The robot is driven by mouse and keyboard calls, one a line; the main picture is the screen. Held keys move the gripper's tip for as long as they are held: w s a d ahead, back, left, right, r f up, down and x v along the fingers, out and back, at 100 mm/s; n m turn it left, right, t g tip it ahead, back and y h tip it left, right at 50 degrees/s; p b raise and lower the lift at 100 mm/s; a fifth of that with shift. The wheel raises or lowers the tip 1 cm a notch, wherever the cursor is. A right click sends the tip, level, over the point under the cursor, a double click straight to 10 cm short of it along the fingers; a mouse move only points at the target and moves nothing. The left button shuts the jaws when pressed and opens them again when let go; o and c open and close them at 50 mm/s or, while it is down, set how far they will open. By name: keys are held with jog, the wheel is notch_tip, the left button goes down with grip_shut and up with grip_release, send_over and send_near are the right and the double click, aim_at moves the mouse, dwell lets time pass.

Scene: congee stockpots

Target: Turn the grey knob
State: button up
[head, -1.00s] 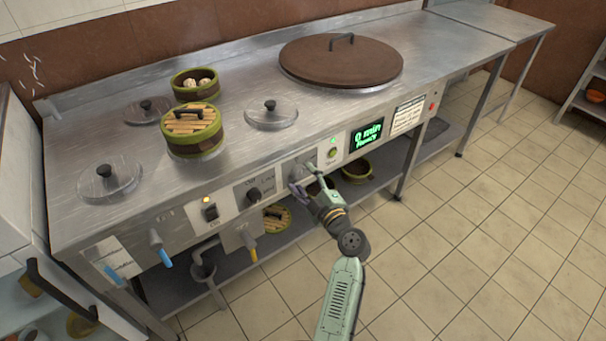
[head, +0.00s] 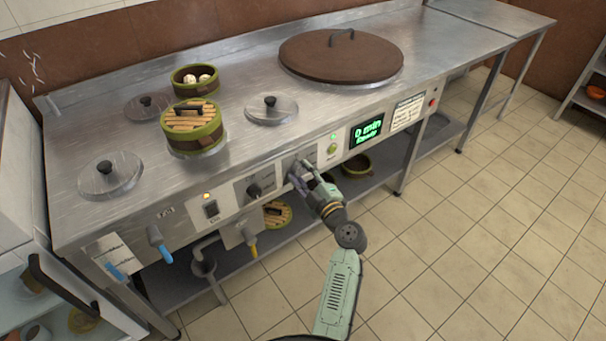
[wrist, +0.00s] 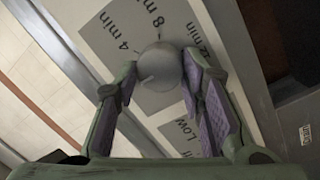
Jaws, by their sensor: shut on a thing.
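The grey knob (wrist: 160,65) is round and sits on a light panel marked 4 min, 8 min and 12 min in the wrist view. A small light mark on its face points to the lower left of that picture. My gripper (wrist: 158,82) has a finger on each side of the knob and is shut on it, with purple pads showing on the right finger. In the head view my gripper (head: 303,175) is at the front panel of the steel counter, and it hides the knob there.
Left of my gripper is a black knob (head: 254,191). To the right are a green button (head: 332,149) and a green display (head: 366,131) reading 0 min. Steamer baskets (head: 192,128) and a large brown lid (head: 341,62) stand on top. The floor in front is clear.

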jog(key=shift+c, duration=1)
